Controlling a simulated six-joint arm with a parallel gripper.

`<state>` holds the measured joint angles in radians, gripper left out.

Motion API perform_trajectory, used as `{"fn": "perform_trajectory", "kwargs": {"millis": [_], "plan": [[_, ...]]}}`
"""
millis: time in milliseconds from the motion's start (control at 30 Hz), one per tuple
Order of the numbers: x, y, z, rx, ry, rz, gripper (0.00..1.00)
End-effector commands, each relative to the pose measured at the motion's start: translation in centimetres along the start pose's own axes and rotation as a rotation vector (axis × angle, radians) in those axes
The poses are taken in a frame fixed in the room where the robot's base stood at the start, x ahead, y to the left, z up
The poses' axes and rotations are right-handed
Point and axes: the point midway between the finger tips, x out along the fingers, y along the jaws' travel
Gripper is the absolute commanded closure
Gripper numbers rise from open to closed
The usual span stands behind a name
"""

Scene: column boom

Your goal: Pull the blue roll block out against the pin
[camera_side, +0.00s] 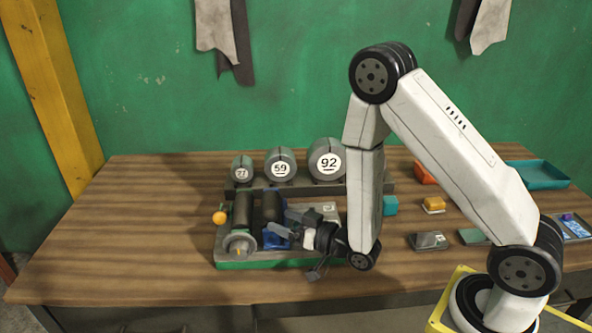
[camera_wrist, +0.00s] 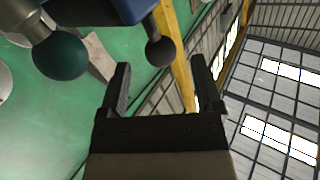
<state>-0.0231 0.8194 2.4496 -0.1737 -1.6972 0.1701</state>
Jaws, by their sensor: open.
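The blue roll block (camera_side: 277,239) is on a green-based fixture (camera_side: 262,264), beside a black roller (camera_side: 243,211). A dark roll stands over it, and my gripper partly covers it. In the wrist view a blue body (camera_wrist: 100,9), likely this block, crosses the top edge. A dark round knob (camera_wrist: 160,52) on a short stem shows below it, in line with the gap between my fingertips. My gripper (camera_side: 284,222) is at the block's right side; its two fingers stand apart in the wrist view (camera_wrist: 160,66), with nothing clearly between them. I cannot make out the pin.
A teal ball knob (camera_wrist: 60,55) is left of my fingers in the wrist view. An orange ball (camera_side: 219,218) is at the fixture's left. Numbered grey cylinders (camera_side: 280,164) stand behind. Small blocks and a teal tray (camera_side: 538,174) lie to the right. The table's left side is clear.

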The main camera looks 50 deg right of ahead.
Motion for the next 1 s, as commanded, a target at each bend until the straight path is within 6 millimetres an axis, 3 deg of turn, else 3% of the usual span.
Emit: {"fn": "perform_trajectory", "kwargs": {"millis": [500, 900, 933, 1000], "plan": [[5.4, 0.0, 0.0, 0.001, 0.000, -0.001, 0.16], [6.0, 0.0, 0.0, 0.001, -0.001, 0.000, 0.16], [6.0, 0.0, 0.0, 0.001, -0.001, 0.000, 0.23], [6.0, 0.0, 0.0, 0.001, -0.001, 0.000, 0.45]]}}
